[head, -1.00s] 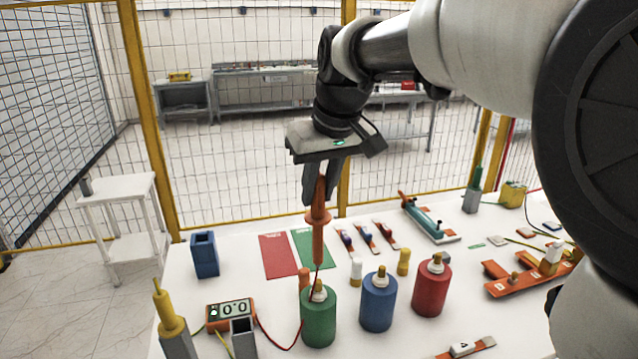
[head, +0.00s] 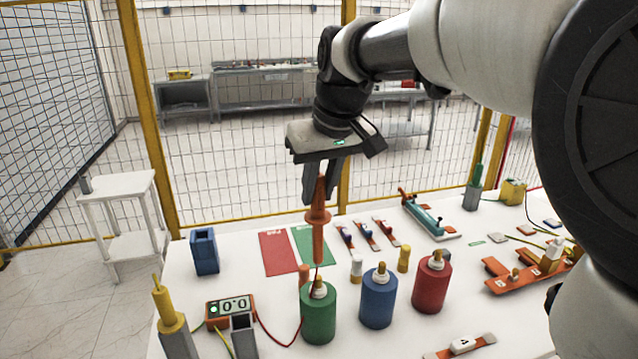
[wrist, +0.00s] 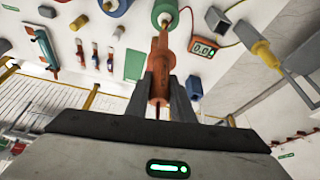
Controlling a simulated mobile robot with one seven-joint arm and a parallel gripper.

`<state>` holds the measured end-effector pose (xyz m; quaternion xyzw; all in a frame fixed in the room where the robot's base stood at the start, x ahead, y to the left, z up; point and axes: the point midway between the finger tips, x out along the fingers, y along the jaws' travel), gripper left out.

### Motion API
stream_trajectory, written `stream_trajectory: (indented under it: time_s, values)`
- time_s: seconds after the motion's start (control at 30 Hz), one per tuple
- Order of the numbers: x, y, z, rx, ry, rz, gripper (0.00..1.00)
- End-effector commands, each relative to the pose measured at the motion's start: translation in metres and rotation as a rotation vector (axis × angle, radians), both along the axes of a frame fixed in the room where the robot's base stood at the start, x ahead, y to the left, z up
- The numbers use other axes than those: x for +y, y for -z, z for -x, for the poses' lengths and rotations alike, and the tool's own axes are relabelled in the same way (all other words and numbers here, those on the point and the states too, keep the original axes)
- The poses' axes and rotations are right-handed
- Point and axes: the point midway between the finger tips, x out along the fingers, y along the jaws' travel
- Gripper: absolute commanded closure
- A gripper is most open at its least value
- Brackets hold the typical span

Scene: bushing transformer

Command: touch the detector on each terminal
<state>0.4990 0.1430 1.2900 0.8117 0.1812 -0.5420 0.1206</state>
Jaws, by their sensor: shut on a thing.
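The probe also shows between the fingers in the wrist view (wrist: 159,75). Its tip is at or just above the top terminal of the green bushing (head: 318,318); I cannot tell if they touch. The blue bushing (head: 378,304) and red bushing (head: 431,288) stand to its right, each with a brass terminal on top. The orange meter (head: 232,308) reads 0.0 and has a lit green light on its left.
A yellow probe (head: 166,308) stands in a grey holder at the front left. An empty blue holder (head: 204,254) stands behind it. A red card (head: 277,254) and green card (head: 315,246) lie behind the bushings. Orange fixtures (head: 520,280) crowd the right side.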

Motion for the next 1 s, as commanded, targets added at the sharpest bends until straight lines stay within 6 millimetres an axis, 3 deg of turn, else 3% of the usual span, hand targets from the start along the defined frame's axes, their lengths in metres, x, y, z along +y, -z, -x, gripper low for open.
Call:
stream_trajectory:
  time_s: [0.6,1.0]
  values:
    - [0.000,0.019,0.000,0.000,0.000,0.000,1.00]
    - [0.000,0.020,0.000,-0.001,0.000,0.000,1.00]
